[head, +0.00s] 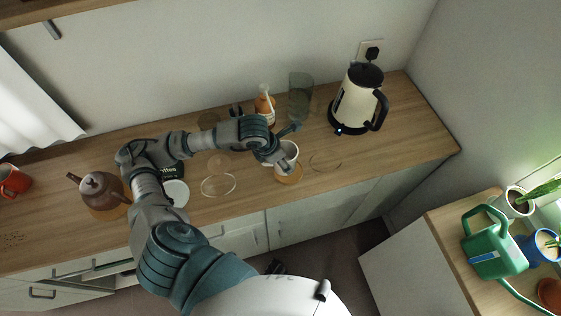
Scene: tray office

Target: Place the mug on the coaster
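A small white mug (289,152) stands upright on the counter right of centre in the head view. A round tan coaster (290,178) shows just below it, and the mug appears to be over its far part; I cannot tell if it rests fully on it. My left gripper (288,142) is at the mug's left and upper side. Its fingers look spread, one behind the mug and one along its near left side, partly hiding it. Contact with the mug is unclear. My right gripper is not in view.
A cream kettle (357,103) stands to the right. A grey glass (300,96) and an orange bottle (264,106) stand behind the mug. A brown teapot (101,188) and a red mug (13,182) are left. A green watering can (494,252) sits on the right side table.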

